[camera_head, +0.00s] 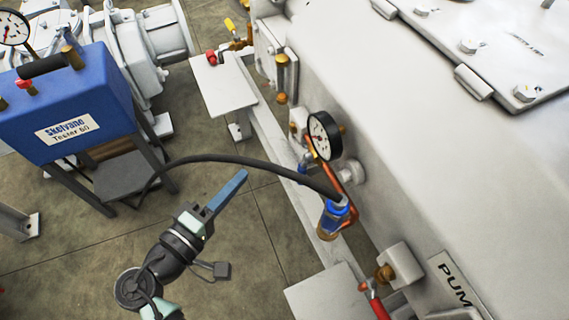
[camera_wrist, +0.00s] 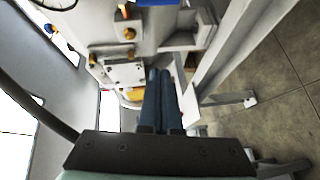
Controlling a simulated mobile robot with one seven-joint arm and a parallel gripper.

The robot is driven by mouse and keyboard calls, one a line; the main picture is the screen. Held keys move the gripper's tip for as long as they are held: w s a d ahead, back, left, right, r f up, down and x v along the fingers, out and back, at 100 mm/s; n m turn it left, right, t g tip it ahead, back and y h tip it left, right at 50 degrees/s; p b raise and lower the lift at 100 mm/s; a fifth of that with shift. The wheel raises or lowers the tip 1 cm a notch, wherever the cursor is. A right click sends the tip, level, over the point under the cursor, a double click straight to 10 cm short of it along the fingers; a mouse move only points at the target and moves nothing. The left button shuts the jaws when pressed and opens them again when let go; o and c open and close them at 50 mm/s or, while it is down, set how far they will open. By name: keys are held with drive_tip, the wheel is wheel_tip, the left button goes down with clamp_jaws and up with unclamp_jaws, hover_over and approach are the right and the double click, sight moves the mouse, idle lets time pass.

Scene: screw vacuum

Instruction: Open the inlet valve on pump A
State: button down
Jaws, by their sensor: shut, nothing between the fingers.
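The large pale pump body (camera_head: 430,150) fills the right of the head view. Its label (camera_head: 458,283) reads "PUM"; the rest is cut off, so I cannot tell if this is pump A. Several valves are along its side: a red handle (camera_head: 377,307) at the bottom, a blue fitting (camera_head: 333,213) with a black hose, and a yellow handle (camera_head: 231,26) at the top. I cannot tell which is the inlet valve. My gripper (camera_head: 241,175) is shut and empty, over the floor left of the pump and apart from it. Its fingers also show in the wrist view (camera_wrist: 160,75).
A blue tester box (camera_head: 65,105) stands on a dark stand at the left. The black hose (camera_head: 235,160) arches from it to the blue fitting, beyond my fingertips. A round gauge (camera_head: 324,136) juts from the pump. Floor (camera_head: 235,255) is open around my gripper.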

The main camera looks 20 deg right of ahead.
sight(303, 171)
drive_tip(key=s, duration=0.1)
drive_tip(key=s+f+n+h, duration=0.1)
drive_tip(key=shift+s+f, duration=0.1)
drive_tip(key=shift+s, duration=0.3)
drive_tip(key=shift+w+d, duration=0.1)
drive_tip(key=shift+d, duration=0.05)
drive_tip(key=w+d+b, duration=0.1)
drive_tip(key=d+b, duration=0.2)
drive_tip(key=d, duration=0.6)
drive_tip(key=shift+w, duration=0.2)
drive_tip(key=shift+s+r+p, duration=0.1)
drive_tip(key=shift+r+p, duration=0.1)
drive_tip(key=shift+p, duration=0.45)
